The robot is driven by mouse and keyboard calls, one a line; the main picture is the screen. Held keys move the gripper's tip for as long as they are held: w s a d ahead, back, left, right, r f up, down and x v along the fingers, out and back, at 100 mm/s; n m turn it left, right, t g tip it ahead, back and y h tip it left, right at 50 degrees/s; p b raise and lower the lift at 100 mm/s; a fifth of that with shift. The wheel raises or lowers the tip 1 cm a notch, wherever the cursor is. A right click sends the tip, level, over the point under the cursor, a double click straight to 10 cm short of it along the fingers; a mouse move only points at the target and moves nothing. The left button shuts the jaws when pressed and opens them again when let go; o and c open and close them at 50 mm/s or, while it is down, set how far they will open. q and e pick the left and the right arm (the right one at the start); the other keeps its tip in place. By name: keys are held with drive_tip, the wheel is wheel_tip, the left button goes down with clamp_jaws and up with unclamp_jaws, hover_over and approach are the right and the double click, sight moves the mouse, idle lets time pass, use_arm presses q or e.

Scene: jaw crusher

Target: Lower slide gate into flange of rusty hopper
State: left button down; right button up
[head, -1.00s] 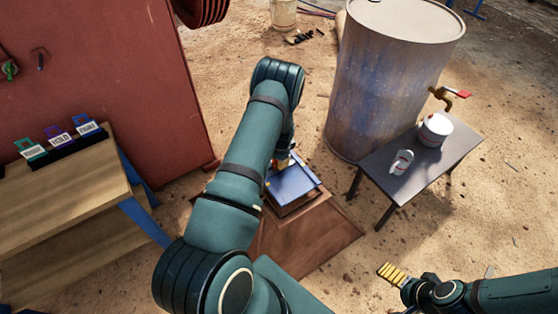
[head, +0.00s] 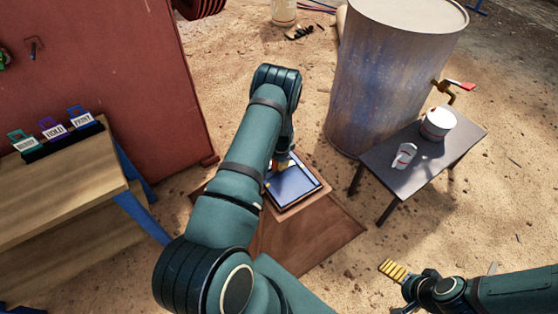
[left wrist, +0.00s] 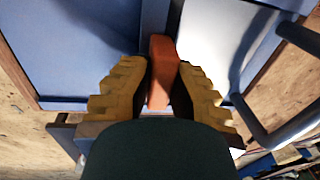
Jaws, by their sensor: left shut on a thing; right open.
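The slide gate is a flat blue plate (head: 293,186) with an orange handle (left wrist: 162,70). My left gripper (head: 283,160) is shut on the handle, with its yellow fingers (left wrist: 161,85) on both sides of it in the left wrist view. The plate lies level over the square opening of the rusty brown hopper (head: 315,238), close to or inside the flange rim (head: 312,198); I cannot tell whether it is fully down. My arm hides the plate's left side. My right gripper (head: 393,270) is open and empty, low at right, away from the hopper.
A weathered barrel (head: 390,85) with a brass tap stands behind right. A small dark table (head: 385,170) beside it holds a white tub (head: 438,124). A wooden bench (head: 70,180) with labelled tags stands at left, before a red cabinet (head: 110,80).

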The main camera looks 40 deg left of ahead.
use_arm(q)
drive_tip(key=shift+w, duration=0.15)
drive_tip(key=c, duration=1)
unclamp_jaws()
drive_tip(key=shift+s+d+f, duration=0.1)
drive_tip(key=shift+s+f, duration=0.1)
wheel_tip(320, 180, up, 12)
drive_tip(key=d, duration=0.1)
drive_tip(key=s+d+f+n+t+h, duration=0.1)
drive_tip(key=s+d, duration=0.2)
drive_tip(key=d, duration=0.6)
drive_tip(key=s+d+f+n+h, duration=0.1)
drive_tip(key=s+d+h, duration=0.15)
drive_tip(key=d, duration=0.65)
drive_tip(key=s+d+r+n+h, duration=0.1)
drive_tip(key=s+d+r, duration=0.3)
drive_tip(key=s+d, duration=0.7)
drive_tip(key=d+n, duration=0.1)
drive_tip(key=d, duration=0.3)
drive_tip(key=shift+s+n+h, duration=0.2)
drive_tip(key=shift+n+h, duration=0.15)
drive_tip(key=shift+n, duration=0.05)
